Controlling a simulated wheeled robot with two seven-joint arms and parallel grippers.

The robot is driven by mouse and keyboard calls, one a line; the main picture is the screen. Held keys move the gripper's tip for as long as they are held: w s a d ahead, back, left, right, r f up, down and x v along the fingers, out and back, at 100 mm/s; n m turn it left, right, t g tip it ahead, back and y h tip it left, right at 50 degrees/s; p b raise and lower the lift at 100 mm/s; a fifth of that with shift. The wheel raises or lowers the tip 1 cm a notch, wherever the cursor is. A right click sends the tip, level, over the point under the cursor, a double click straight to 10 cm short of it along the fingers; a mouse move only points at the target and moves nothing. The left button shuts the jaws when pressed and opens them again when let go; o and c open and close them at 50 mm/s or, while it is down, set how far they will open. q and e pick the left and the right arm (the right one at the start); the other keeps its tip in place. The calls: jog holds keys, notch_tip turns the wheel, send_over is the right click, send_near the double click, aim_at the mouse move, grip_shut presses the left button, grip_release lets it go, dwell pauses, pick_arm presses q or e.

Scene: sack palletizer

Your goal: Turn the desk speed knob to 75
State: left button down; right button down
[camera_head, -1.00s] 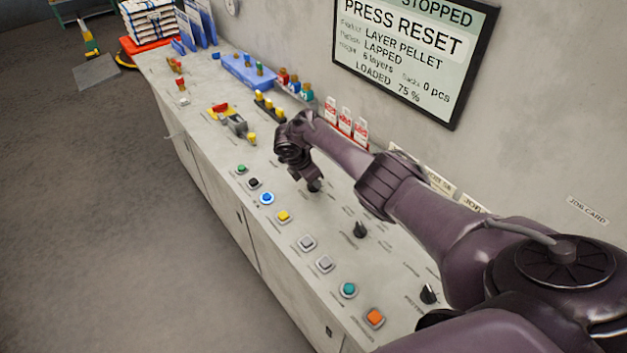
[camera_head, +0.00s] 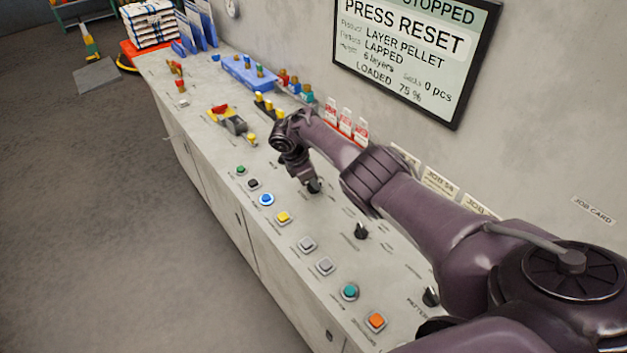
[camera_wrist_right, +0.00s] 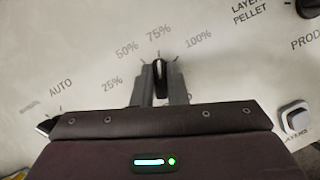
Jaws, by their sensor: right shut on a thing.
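The speed knob (camera_wrist_right: 160,78) is a small black knob on the grey desk, with marks for 25%, 50%, 75% and 100% around it. Its narrow end points up toward the 75% mark in the right wrist view. My right gripper (camera_wrist_right: 160,88) is shut on it, one finger on each side. In the head view my right gripper (camera_head: 313,186) reaches down to the desk top, and the knob there is mostly hidden by it. My left gripper is not in view.
Another black knob (camera_head: 361,231) and a pattern knob (camera_head: 431,296) stand nearer on the desk. A row of buttons, including a blue one (camera_head: 267,199) and an orange one (camera_head: 375,321), runs along the front edge. A wall screen (camera_head: 412,50) reads "PRESS RESET".

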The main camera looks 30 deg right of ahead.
aim_at(303, 192)
jog(key=c, duration=1.4)
grip_release()
jog(key=shift+c, duration=0.2)
jog(key=p+v, duration=0.1)
jog(key=v, duration=0.7)
jog(key=shift+f, duration=0.1)
